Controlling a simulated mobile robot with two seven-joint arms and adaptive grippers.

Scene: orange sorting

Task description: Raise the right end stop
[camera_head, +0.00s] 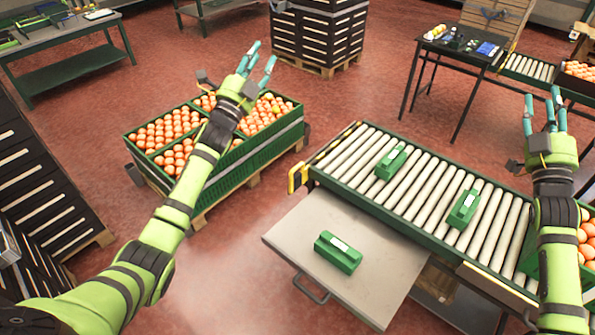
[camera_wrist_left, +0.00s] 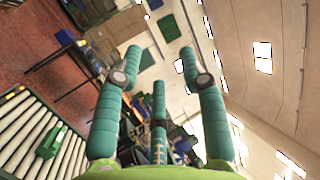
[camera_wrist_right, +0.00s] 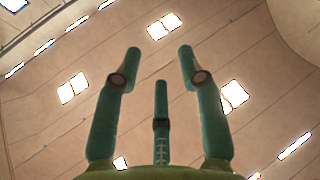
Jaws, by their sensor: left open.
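A roller conveyor (camera_head: 327,160) with a green frame runs from the middle to the lower right in the head view. A yellow-and-black piece (camera_head: 297,177) is at its left end; I cannot tell if it is an end stop. The conveyor's right end is largely hidden by my right arm, and no end stop is clear there. My left gripper (camera_head: 262,62) is open and empty, raised above the crates. My right gripper (camera_head: 543,97) is open and empty, raised over the conveyor's right side. The right wrist view shows its spread fingers (camera_wrist_right: 160,75) against the ceiling.
Two green cases (camera_head: 391,163) (camera_head: 464,209) sit on the rollers. Another green case (camera_head: 338,252) lies on a grey side shelf (camera_head: 290,235). Green crates (camera_head: 225,190) of oranges stand on a pallet at left. A black-legged table (camera_head: 430,45) stands behind. Red floor lies between.

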